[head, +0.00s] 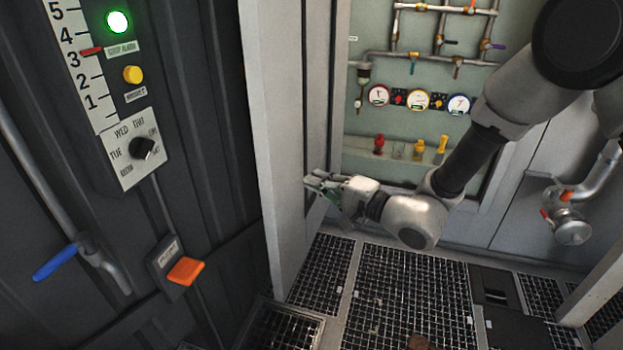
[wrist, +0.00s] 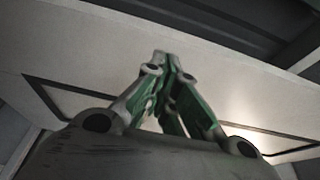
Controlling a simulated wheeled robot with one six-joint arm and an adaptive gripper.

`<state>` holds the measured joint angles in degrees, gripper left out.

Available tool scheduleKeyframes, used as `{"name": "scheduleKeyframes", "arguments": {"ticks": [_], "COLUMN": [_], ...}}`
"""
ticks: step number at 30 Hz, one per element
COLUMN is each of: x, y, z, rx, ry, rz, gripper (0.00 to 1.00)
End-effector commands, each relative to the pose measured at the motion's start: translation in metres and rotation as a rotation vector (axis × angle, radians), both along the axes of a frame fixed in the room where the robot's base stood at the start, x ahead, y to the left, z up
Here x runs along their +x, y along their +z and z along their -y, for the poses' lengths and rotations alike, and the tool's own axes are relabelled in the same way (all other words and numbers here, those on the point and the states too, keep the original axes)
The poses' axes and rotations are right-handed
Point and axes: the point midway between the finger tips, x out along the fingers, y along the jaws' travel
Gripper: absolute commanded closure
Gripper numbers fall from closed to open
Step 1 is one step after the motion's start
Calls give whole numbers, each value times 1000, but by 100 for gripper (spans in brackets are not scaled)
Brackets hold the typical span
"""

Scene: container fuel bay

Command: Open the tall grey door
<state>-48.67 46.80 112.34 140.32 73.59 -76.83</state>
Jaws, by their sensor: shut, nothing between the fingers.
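The tall grey door (head: 283,130) appears as a pale upright panel left of centre in the head view. It seems to stand swung out, with the pale green gauge panel (head: 420,125) in plain view to its right. My gripper (head: 312,184) is beside the door's right-hand side, at about mid-picture height. In the wrist view the fingertips of my gripper (wrist: 168,62) are together, with nothing between them, in front of a pale flat surface (wrist: 85,45). I cannot tell whether the fingertips touch it. No door handle is clearly visible.
A pipe valve (head: 572,226) juts out at right. Floor grating (head: 410,300) lies below.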

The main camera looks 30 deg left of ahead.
Motion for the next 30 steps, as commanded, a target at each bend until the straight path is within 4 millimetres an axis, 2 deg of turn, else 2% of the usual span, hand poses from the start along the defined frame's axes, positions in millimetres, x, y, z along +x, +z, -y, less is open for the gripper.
{"name": "scheduleKeyframes", "arguments": {"ticks": [15,19,26,30], "x": [-65,-74,-76,-78], "y": [1,1,1,-3], "z": [35,40,41,42], "rx": [0,1,2,-8], "ry": [0,0,-1,7], "rz": [-1,0,-7,-117], "gripper": [100,100,100,100]}}
